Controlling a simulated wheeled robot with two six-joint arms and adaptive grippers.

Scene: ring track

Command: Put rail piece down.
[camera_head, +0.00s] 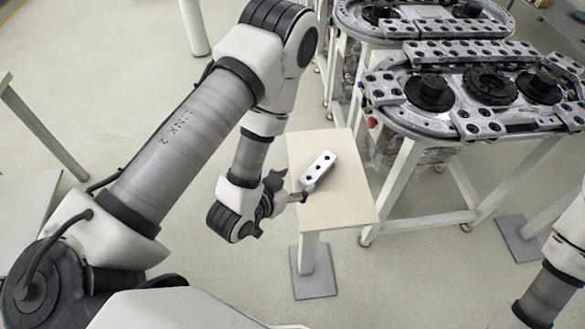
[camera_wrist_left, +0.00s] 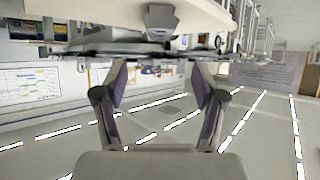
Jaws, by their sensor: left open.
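The rail piece (camera_head: 319,167) is a short silver block with dark round holes. It lies at a slant on the beige top of a small table (camera_head: 348,205). My left gripper (camera_head: 296,190) is at the table's left side, by the lower left end of the rail piece. In the left wrist view the two fingers of the left gripper (camera_wrist_left: 160,72) stand apart with nothing between them. A grey block end, apparently the rail piece (camera_wrist_left: 162,20), shows ahead of them at the top. My right gripper is out of view.
A ring track (camera_head: 480,95) with rail segments and black round hubs stands on a white wheeled frame at the right. A second track (camera_head: 415,20) is behind it. Another table (camera_head: 22,205) is at the left edge. The floor in front is clear.

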